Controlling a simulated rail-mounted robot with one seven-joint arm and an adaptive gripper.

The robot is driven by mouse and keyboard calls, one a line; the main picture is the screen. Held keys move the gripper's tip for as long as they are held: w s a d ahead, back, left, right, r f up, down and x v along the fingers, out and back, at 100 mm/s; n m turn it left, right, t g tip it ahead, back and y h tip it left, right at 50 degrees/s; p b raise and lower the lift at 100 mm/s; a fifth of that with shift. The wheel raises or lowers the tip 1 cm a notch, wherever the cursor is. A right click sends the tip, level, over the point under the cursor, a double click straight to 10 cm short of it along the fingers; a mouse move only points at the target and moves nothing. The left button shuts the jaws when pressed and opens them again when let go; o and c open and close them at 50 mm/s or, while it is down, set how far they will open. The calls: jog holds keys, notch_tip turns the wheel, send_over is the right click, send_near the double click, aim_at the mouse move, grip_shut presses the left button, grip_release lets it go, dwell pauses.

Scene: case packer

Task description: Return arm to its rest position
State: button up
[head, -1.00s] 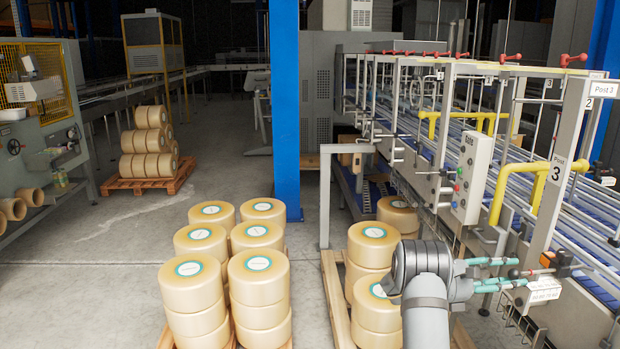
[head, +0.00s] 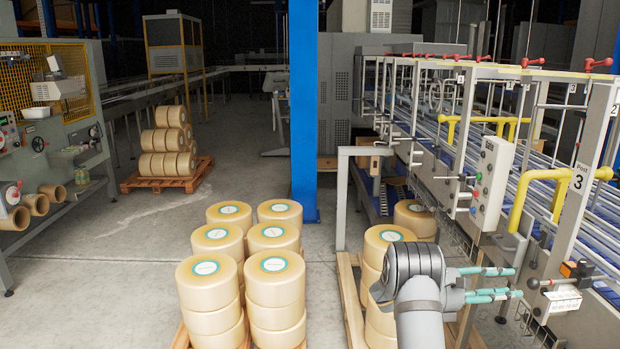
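My gripper (head: 516,283) is at the lower right in the head view, at the end of my grey arm. Its two teal-tipped fingers point right, spaced apart with nothing between them, so it is open and empty. The fingertips are close to the machine frame of the case packer (head: 560,200) and near a small orange and black part (head: 577,271) with a white label under it. I cannot tell whether they touch it.
Stacked tape rolls (head: 275,290) stand on a pallet left of my arm. More rolls (head: 388,240) stand on a pallet behind it. A blue post (head: 305,120) rises beyond. A control box (head: 494,185) hangs on the machine. Grey floor (head: 100,290) at left is clear.

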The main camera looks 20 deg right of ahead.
aim_at(528, 284)
jog(key=b+x, duration=0.1)
jog(key=x, duration=0.9)
jog(key=shift+d, duration=0.1)
jog(key=p+v, duration=0.1)
jog(key=v, duration=0.5)
jog(key=shift+a, duration=0.3)
